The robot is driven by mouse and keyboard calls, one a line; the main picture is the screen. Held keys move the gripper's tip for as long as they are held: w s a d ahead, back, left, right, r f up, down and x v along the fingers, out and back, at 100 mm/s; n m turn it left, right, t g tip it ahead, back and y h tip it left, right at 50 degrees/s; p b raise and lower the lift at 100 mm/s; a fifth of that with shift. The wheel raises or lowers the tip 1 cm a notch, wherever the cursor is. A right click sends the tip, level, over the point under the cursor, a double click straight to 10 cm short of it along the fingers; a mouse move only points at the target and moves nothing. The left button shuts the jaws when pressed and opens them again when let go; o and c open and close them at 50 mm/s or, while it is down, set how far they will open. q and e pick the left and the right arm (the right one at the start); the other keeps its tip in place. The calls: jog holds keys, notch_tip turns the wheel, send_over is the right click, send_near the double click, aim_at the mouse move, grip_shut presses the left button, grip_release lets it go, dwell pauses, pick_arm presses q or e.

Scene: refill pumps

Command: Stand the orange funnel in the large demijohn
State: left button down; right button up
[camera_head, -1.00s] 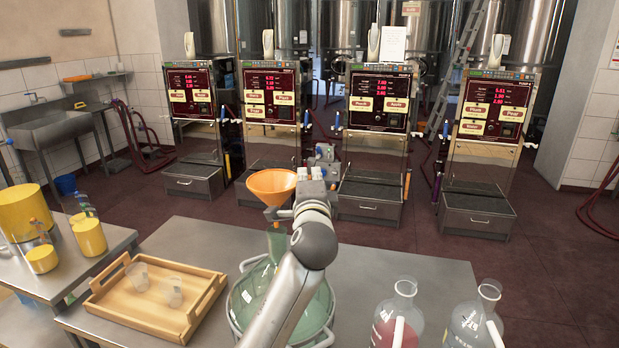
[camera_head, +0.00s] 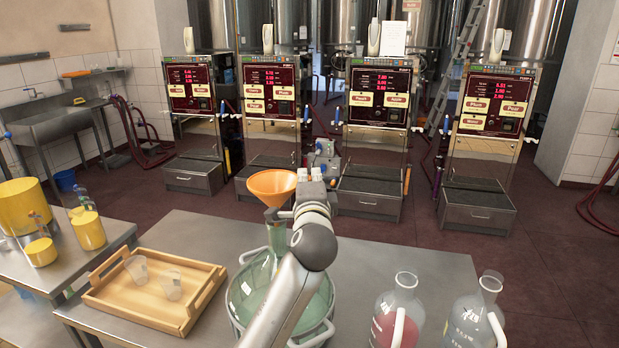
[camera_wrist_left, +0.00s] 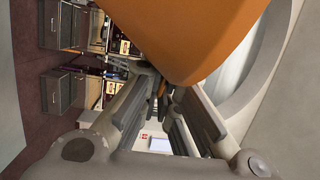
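The orange funnel (camera_head: 272,186) is upright, wide mouth up, directly above or at the neck of the large green glass demijohn (camera_head: 276,236) in the head view. I cannot tell whether its spout is inside the neck. My left gripper (camera_head: 311,176) is just right of the funnel, its fingertips hidden. In the left wrist view, the funnel's cone (camera_wrist_left: 185,32) fills the top, and the fingers (camera_wrist_left: 163,92) close in on a small orange part beneath it. The gripper appears shut on the funnel. My left arm hides part of the demijohn. My right gripper is out of view.
A wooden tray (camera_head: 130,307) with two clear cups stands left of the demijohn on the metal table (camera_head: 215,235). Two glass jugs, one with red liquid (camera_head: 392,328) and one clear (camera_head: 470,325), stand at the right. Pump machines stand behind.

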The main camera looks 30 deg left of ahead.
pick_arm(q)
jog(key=shift+f+b, duration=0.6)
jog(key=shift+f, duration=0.55)
jog(key=shift+f+b, duration=0.65)
jog(key=shift+f, duration=0.4)
jog(key=c, duration=2.2)
grip_release()
jog(key=o, duration=0.6)
jog(key=shift+o, duration=0.2)
